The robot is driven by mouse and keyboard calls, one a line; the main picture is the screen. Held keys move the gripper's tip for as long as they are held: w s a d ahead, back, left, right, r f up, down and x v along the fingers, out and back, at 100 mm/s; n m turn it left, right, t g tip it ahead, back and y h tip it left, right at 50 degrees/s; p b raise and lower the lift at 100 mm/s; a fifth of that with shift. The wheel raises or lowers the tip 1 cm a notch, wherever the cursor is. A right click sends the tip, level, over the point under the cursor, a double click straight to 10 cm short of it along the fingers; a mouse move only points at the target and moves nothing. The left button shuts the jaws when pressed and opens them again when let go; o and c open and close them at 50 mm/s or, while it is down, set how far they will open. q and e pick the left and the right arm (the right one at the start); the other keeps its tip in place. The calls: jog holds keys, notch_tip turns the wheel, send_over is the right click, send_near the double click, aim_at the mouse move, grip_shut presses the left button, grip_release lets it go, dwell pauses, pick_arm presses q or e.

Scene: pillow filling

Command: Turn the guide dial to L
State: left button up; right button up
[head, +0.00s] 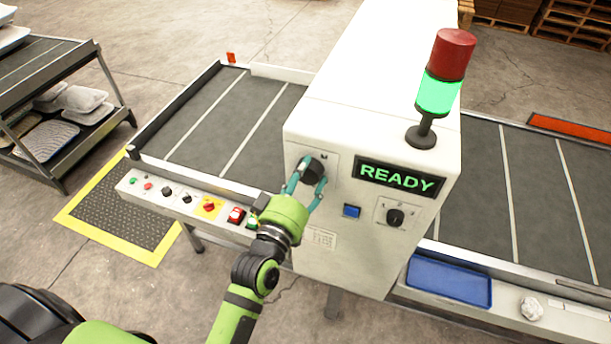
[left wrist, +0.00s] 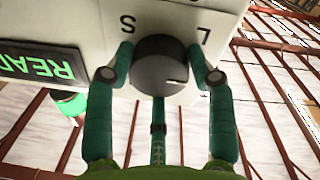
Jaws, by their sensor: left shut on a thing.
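The guide dial (head: 313,172) is a round dark knob on the white machine's front, left of the READY display. An M shows above it in the head view. My left gripper (head: 307,182) has its teal fingers shut on the dial's two sides. In the left wrist view, the dial (left wrist: 160,64) sits between the fingertips (left wrist: 165,60). The dial's white mark (left wrist: 176,81) points right toward one finger, not clearly at either letter. My right gripper is not in view.
The READY display (head: 399,178), a blue button (head: 351,211) and a second black knob (head: 396,217) are on the same face. A button panel (head: 187,199) runs along the left conveyor (head: 215,118). A light tower (head: 438,90) stands on top, lit green. A blue tray (head: 449,282) is at right.

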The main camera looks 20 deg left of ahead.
pick_arm(q)
jog(key=n, duration=0.3)
jog(key=shift+r+n+y, duration=0.3)
jog(key=shift+n, duration=0.1)
jog(key=shift+n, duration=0.3)
jog(key=o, duration=0.9)
jog(key=shift+o, duration=1.4)
jog(key=shift+a, duration=0.1)
jog(key=shift+f, duration=0.2)
jog(key=shift+s+f, duration=0.1)
jog(key=shift+s, duration=0.3)
jog(key=s, duration=1.1)
jog(key=shift+a+f, duration=0.3)
jog(key=shift+a, duration=0.05)
